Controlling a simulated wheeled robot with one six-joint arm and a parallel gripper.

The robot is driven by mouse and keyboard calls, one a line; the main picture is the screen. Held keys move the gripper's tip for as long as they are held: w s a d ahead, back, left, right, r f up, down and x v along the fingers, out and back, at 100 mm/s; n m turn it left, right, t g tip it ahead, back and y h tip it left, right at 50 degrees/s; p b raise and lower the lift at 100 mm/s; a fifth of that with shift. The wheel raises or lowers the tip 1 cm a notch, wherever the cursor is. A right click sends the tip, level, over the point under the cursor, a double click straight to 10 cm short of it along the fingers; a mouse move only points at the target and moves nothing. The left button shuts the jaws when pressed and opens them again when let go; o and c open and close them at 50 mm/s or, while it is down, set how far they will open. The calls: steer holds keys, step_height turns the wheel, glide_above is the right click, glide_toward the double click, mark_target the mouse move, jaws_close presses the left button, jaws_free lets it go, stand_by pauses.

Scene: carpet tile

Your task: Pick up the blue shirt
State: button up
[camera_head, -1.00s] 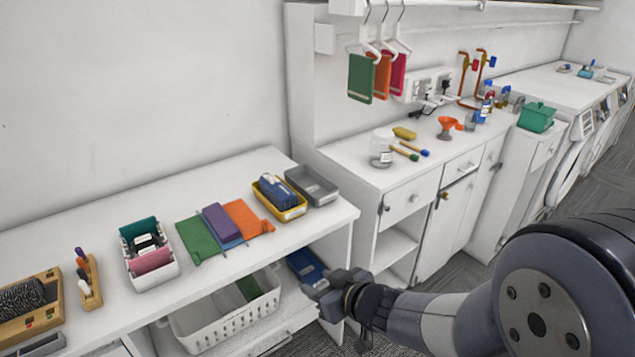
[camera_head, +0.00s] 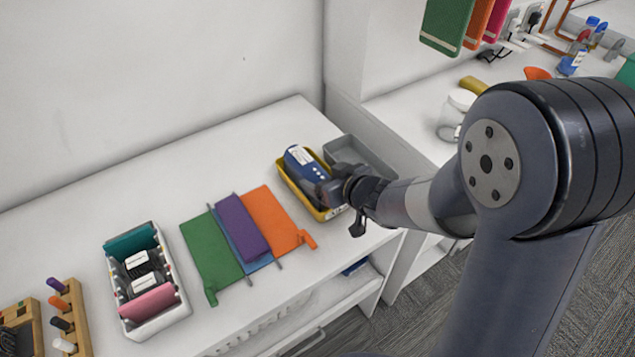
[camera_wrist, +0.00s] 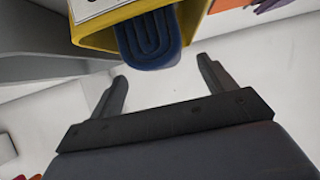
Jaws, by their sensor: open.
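The blue shirt (camera_head: 303,165) is a dark blue rolled bundle with a white label. It lies in a small yellow tray (camera_head: 325,213) on the white table. In the wrist view the end of the blue roll (camera_wrist: 148,40) shows coiled layers inside the yellow tray (camera_wrist: 195,16) at the top. My gripper (camera_head: 328,190) is at the tray's right side in the head view, partly covering the tray and the roll's near end. In the wrist view my gripper (camera_wrist: 163,72) has its two fingers wide apart, with nothing held between them.
A grey tray (camera_head: 352,146) stands just right of the yellow one. Left on the table are a folding board with green (camera_head: 212,250), purple (camera_head: 241,225) and orange cloth (camera_head: 270,218), a white basket (camera_head: 165,322) and a wooden rack (camera_head: 74,318). The table's back is clear.

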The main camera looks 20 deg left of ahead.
mark_target(319, 174)
steer(key=shift+x, duration=1.95)
steer(key=shift+s+a, duration=0.1)
steer(key=shift+c, duration=0.6)
